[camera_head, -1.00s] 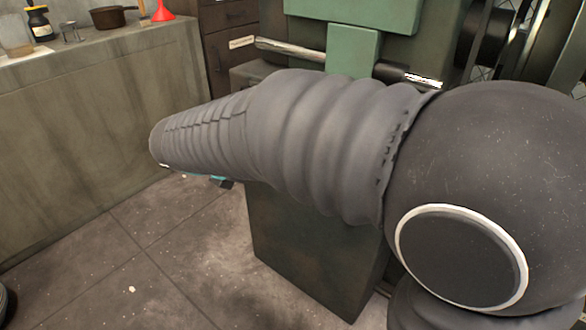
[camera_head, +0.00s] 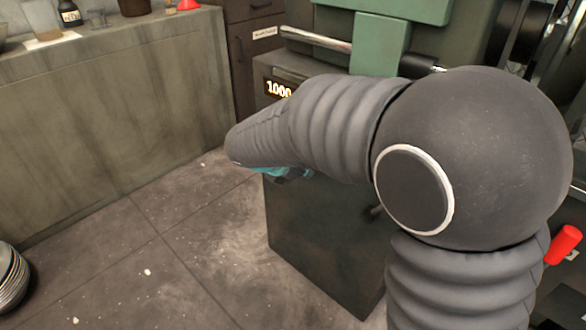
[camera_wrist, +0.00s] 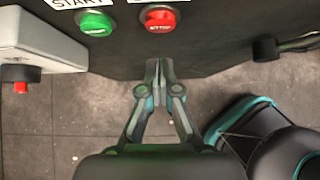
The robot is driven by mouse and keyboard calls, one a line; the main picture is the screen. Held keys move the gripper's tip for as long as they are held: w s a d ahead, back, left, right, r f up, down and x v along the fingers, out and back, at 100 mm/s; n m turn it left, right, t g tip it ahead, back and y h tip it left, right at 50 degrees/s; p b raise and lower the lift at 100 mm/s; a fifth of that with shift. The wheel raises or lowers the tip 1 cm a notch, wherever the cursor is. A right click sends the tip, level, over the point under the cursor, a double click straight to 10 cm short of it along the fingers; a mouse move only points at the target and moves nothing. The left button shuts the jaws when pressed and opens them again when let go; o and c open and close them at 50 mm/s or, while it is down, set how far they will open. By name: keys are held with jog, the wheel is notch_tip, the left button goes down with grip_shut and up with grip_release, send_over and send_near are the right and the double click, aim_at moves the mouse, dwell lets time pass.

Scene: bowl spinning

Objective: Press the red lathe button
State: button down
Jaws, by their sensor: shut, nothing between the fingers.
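The red button (camera_wrist: 160,19) sits on the dark lathe panel (camera_wrist: 215,40) at the top of the wrist view, under a partly cut-off label. A green button (camera_wrist: 95,23) is to its left, under a label reading START. My gripper (camera_wrist: 159,68) is shut and empty. In the wrist view its fingertips lie just below the red button; I cannot tell whether they touch the panel. In the head view my arm hides both buttons, and only a bit of teal near its end shows.
The green and dark lathe (camera_head: 325,240) stands in front of me with a display reading 1000 (camera_head: 279,90). A red-handled lever (camera_head: 564,245) is at right. A concrete counter (camera_head: 110,125) stands at left; floor between is clear.

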jog(key=w+d, duration=0.2)
jog(key=shift+w+r, duration=0.15)
jog(key=shift+w, duration=0.15)
